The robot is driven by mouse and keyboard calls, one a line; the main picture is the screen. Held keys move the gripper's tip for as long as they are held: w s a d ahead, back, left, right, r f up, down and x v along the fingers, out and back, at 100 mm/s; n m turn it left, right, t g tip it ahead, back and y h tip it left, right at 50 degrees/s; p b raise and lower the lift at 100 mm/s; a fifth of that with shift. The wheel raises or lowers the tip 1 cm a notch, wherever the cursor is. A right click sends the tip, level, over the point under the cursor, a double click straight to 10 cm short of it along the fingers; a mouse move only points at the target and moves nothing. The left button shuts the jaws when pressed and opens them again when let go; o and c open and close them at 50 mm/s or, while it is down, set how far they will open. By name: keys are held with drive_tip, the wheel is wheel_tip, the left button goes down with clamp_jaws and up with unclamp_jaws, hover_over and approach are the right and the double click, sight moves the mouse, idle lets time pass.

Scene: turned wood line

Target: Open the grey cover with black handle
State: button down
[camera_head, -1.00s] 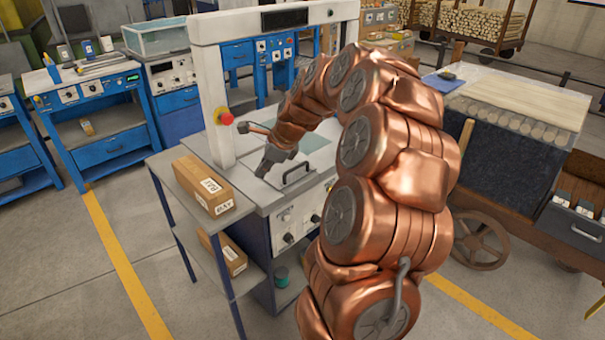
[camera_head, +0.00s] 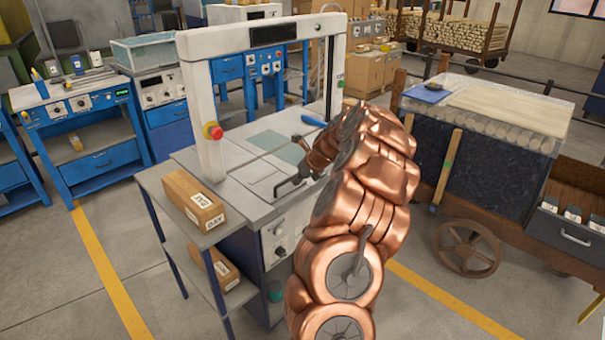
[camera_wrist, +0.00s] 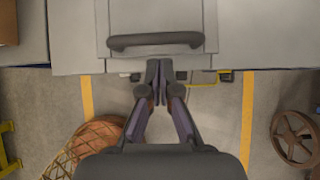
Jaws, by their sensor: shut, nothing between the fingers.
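The grey cover (camera_wrist: 208,20) is a flat panel in the worktop of a grey machine. It lies flat and looks shut. Its black bar handle (camera_wrist: 155,41) runs across the panel near its front edge in the wrist view. My gripper (camera_wrist: 161,66) is shut and empty, its fingertips just below the handle in the wrist view, close to the worktop's front edge. I cannot tell whether they touch it. In the head view the cover (camera_head: 262,187) is partly hidden by my gripper and arm, and the dark handle and fingers blend together.
A pale gantry frame (camera_head: 201,118) with a red knob (camera_head: 212,131) stands over the worktop. A shelf at the left holds a cardboard box (camera_head: 194,200). A loaded wooden cart (camera_head: 490,143) stands at the right. Floor shows in front of the machine.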

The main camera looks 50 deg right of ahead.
sight(288, 190)
drive_tip(key=shift+x, duration=1.85)
drive_tip(key=shift+a+r+p, duration=0.1)
drive_tip(key=shift+p, duration=0.2)
